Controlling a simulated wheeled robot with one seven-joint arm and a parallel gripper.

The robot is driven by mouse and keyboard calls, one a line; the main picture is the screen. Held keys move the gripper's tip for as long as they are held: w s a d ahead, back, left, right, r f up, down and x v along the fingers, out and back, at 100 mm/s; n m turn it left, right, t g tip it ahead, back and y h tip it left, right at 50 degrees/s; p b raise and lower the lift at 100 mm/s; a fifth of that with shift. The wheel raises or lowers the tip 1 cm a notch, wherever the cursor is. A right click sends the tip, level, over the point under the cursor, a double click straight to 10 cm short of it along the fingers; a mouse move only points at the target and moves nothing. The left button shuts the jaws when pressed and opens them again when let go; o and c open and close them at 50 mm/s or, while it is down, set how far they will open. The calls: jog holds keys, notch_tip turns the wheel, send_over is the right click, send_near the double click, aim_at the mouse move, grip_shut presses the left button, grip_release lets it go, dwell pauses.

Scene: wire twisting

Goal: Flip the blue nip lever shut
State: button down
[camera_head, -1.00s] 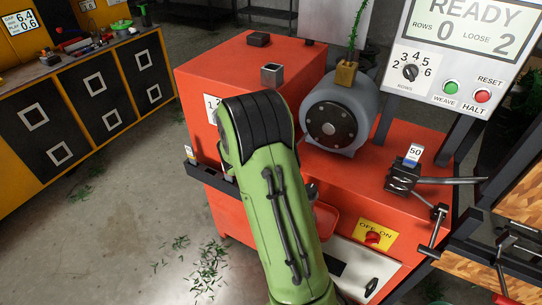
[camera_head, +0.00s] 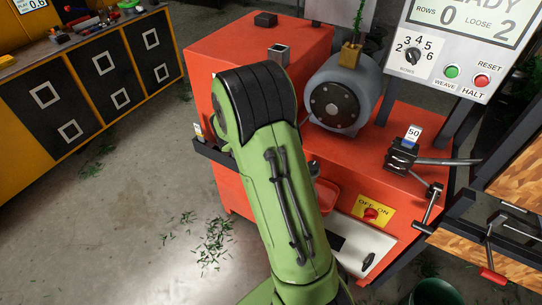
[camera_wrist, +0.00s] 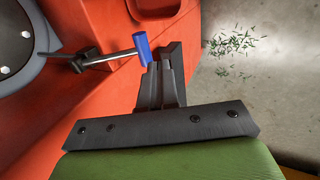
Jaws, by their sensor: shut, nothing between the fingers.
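The nip lever shows in the wrist view as a pale rod with a blue grip (camera_wrist: 142,46) at its end. The rod runs left to a dark pivot by the grey motor housing, over the red machine top. My gripper (camera_wrist: 164,62) is shut and empty. Its fingertips are right beside the blue grip, on its right in the wrist view. I cannot tell whether they touch it. In the head view my green arm hides the gripper and the blue grip.
The red machine (camera_head: 230,55) carries a grey round motor (camera_head: 342,95). A clamp-like block with a handle (camera_head: 403,155) sits to the right. A control panel (camera_head: 450,55) stands above, an OFF/ON switch (camera_head: 371,213) below. A red tray (camera_head: 326,194) is beside my arm. Floor on the left is mostly open.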

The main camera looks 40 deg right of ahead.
jog(key=a+r+p, duration=0.1)
jog(key=a+r, duration=0.3)
jog(key=r, duration=0.1)
jog(key=shift+s+r, duration=0.2)
jog(key=shift+s, duration=0.25)
